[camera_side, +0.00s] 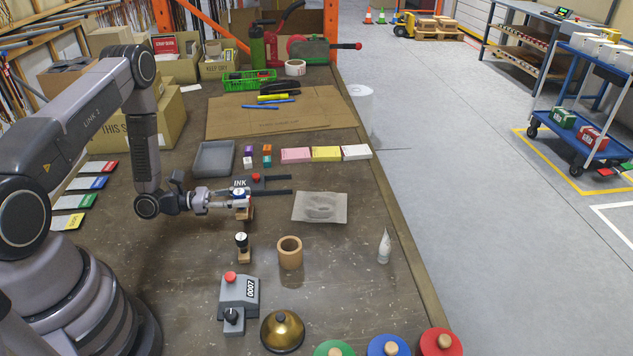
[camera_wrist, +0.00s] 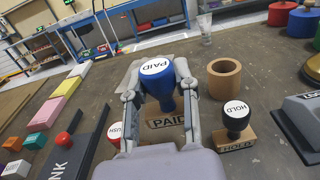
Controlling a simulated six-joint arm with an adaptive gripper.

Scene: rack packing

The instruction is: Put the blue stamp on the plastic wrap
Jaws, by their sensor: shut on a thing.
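The blue stamp (camera_wrist: 161,82) has a blue handle, a white top marked PAID and a wooden base. My gripper (camera_wrist: 162,100) is shut around its handle, with one finger on each side. In the side view my gripper (camera_side: 238,198) hides much of the stamp, and its wooden base (camera_side: 244,213) shows below the fingers. I cannot tell whether the base touches the table. A flat, crumpled, greyish sheet that looks like the plastic wrap (camera_side: 320,208) lies right of my gripper. In the wrist view it is mostly hidden behind the stamp.
A red-handled RUSH stamp (camera_wrist: 115,132) stands close beside my left finger in the wrist view. The ink pad unit (camera_side: 262,183) lies just behind.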

